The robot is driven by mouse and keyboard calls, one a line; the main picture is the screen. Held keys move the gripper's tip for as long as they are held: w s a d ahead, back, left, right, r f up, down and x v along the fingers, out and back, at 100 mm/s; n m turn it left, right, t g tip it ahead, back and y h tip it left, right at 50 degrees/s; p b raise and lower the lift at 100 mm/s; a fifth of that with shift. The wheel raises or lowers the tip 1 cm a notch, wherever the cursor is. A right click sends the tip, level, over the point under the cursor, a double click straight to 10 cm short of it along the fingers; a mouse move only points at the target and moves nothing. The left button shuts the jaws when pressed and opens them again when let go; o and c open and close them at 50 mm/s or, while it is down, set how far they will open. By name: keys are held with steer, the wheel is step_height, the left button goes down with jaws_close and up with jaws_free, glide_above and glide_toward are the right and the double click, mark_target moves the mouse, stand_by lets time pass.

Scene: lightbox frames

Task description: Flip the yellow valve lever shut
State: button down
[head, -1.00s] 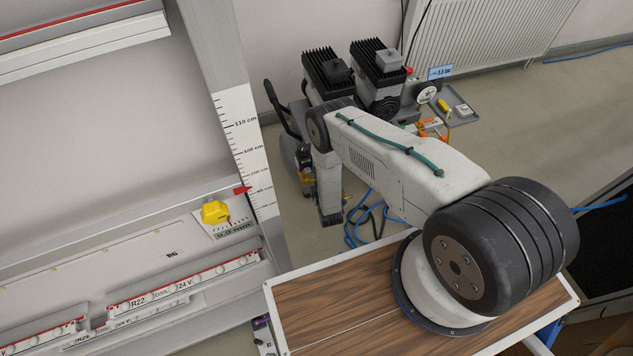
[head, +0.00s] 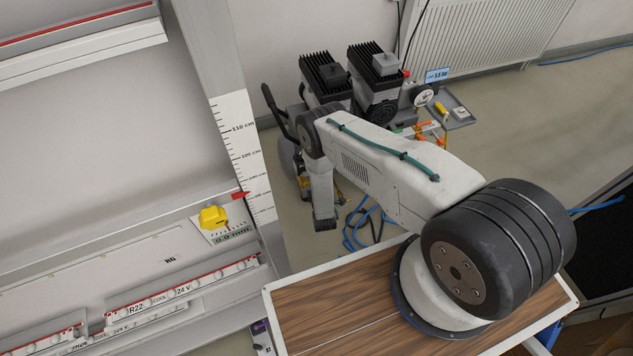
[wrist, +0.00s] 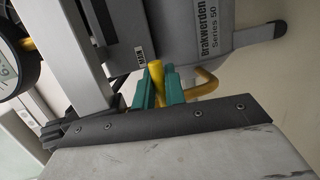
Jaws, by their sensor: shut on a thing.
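In the wrist view, the yellow valve lever (wrist: 156,74) stands between the teal fingers of my gripper (wrist: 160,90). My gripper is shut on it. The lever's upper end shows above the fingers, and its lower part is hidden by them and by my gripper's body. In the head view, my arm's downward link covers the lever and the fingers, so neither can be made out there.
The compressor (head: 322,75) with finned black heads stands behind my arm. A grey tray (head: 460,112) sits at its right. Blue hoses (head: 362,225) lie on the floor. A bent yellow pipe (wrist: 207,84) and a gauge (wrist: 10,72) flank the gripper. A cabinet upright (head: 235,140) stands left.

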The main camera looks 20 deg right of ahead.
steer(key=c, duration=1.5)
jaws_free()
steer(key=shift+s, duration=0.1)
steer(key=v, duration=0.7)
steer(key=shift+s, duration=0.3)
steer(key=shift+r, duration=0.1)
